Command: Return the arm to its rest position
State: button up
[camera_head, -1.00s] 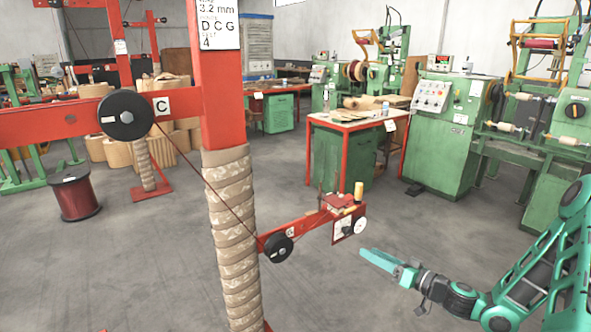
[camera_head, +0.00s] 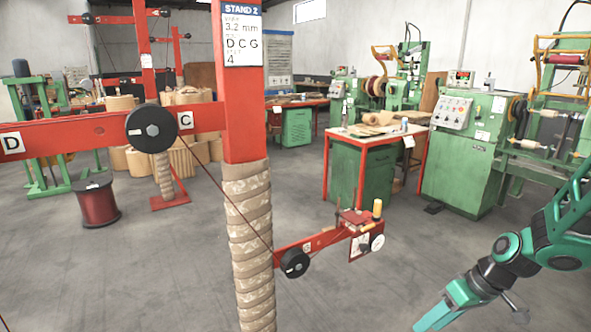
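My gripper (camera_head: 432,318) is at the lower right of the head view, pointing down and to the left. Its teal fingers lie close together, and their tips are near the bottom edge. I see nothing held between them, but the gap is too small to judge. My teal and black arm comes in from the right edge, bent at the joints. The gripper is apart from the red stand's lower arm (camera_head: 325,238), which lies up and to its left.
A red stand with a wrapped post (camera_head: 249,235) and black pulley (camera_head: 151,128) fills the left middle. A wire spool (camera_head: 96,203) sits on the floor. A red-legged table (camera_head: 345,138) and green winding machines (camera_head: 465,150) stand behind. The grey floor between is clear.

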jog(key=s+d+r+m+h, duration=0.1)
jog(key=s+d+r+m, duration=0.1)
jog(key=s, duration=0.5)
jog(key=s+d+r+m+g+h, duration=0.1)
jog(key=s+d+r+m+h, duration=0.1)
jog(key=s+r, duration=0.5)
jog(key=s+d+r+m+h, duration=0.1)
jog(key=s+d+r+m, duration=0.3)
jog(key=s+r+m, duration=0.1)
jog(key=shift+s+d+m+g, duration=0.15)
jog(key=shift+s+m+g, duration=0.35)
jog(key=shift+s, duration=0.5)
jog(key=c, duration=0.3)
